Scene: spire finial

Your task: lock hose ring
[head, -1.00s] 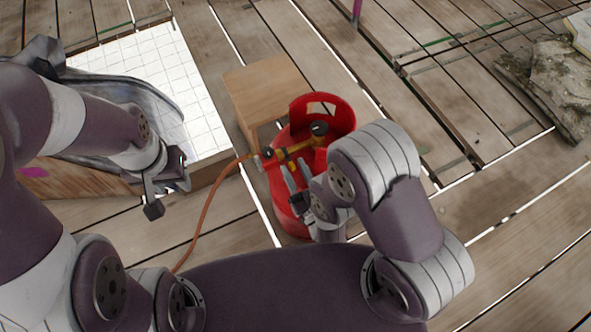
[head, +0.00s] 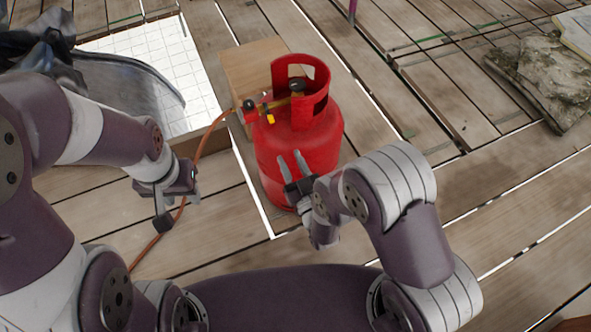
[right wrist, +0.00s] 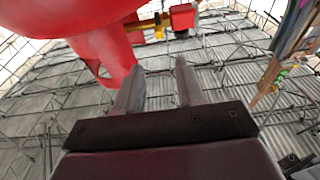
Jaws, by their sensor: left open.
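The red gas cylinder (head: 297,150) stands upright on the planks. A brass valve with a black knob (head: 297,86) sits inside its collar. A red fitting with yellow parts (head: 258,112) is at the valve's left side, with an orange hose (head: 208,135) running from it. I cannot make out a separate ring. My right gripper (head: 291,162) is in front of the cylinder, below the fitting. In the right wrist view its fingers (right wrist: 158,88) are apart with nothing between them; the red fitting (right wrist: 183,16) lies beyond. My left gripper (head: 178,200) is open and empty by the hose.
A cardboard-coloured box (head: 250,62) stands behind the cylinder. A white gridded panel (head: 160,50) with dark sheeting (head: 120,85) lies at the left. A rock (head: 548,82) is at the far right. The planks have open gaps; the floor right of the cylinder is clear.

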